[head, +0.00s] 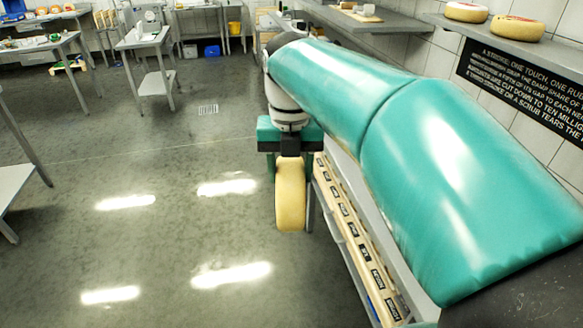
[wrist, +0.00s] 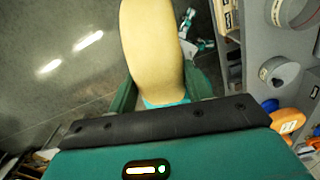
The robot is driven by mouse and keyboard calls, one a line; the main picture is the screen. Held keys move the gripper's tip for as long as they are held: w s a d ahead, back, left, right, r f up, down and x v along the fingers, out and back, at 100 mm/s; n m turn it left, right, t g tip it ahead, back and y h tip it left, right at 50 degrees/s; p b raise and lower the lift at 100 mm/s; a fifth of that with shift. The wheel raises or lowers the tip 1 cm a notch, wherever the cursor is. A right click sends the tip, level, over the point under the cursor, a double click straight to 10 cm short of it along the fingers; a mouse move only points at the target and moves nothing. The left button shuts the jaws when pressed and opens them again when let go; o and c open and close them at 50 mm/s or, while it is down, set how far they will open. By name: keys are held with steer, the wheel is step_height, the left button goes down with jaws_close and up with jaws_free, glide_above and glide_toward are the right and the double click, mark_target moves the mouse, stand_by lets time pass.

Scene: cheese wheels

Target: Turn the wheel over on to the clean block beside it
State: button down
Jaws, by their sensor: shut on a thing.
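A pale yellow cheese wheel (head: 291,195) hangs on edge, seen edge-on, below my gripper (head: 290,148) in the head view. My gripper is shut on it, high above the floor and just left of the shelf front. In the wrist view the wheel (wrist: 153,50) stands out from between the green fingers (wrist: 160,100), one at each side. The wheel touches nothing else that I can see. The clean block cannot be told apart in either view. My green arm hides much of the shelving below it.
A shelf edge with a row of dark labels (head: 350,232) runs close along the right of the wheel. Cheese wheels (head: 514,28) rest on an upper shelf at the far right. A small table (head: 143,38) stands far left. The floor (head: 150,240) left of the wheel is clear.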

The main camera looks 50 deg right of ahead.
steer(key=m, duration=0.2)
steer(key=shift+r+m, duration=0.1)
steer(key=shift+m, duration=0.2)
steer(key=m, duration=0.4)
steer(key=shift+w+m, duration=0.2)
steer(key=shift+m, duration=0.2)
steer(key=m, duration=0.3)
steer(key=shift+w, duration=0.15)
steer(key=m, duration=0.4)
steer(key=shift+w+m, duration=0.2)
steer(key=shift+m, duration=0.2)
steer(key=m, duration=0.4)
steer(key=shift+w+d, duration=0.1)
steer(key=shift+d, duration=0.1)
steer(key=m, duration=0.4)
steer(key=shift+d+m, duration=0.15)
steer(key=shift+m, duration=0.25)
steer(key=m, duration=0.3)
steer(key=shift+d, duration=0.15)
steer(key=m, duration=0.4)
steer(key=shift+d+m, duration=0.15)
steer(key=shift+m, duration=0.25)
steer(key=w+a+f+g+h, duration=0.3)
steer(key=a+f+g+h, duration=0.3)
steer(key=h, duration=0.9)
steer(key=f+g, duration=0.1)
steer(key=g, duration=0.2)
steer(key=shift+w+g, duration=0.3)
steer(key=shift+w, duration=0.05)
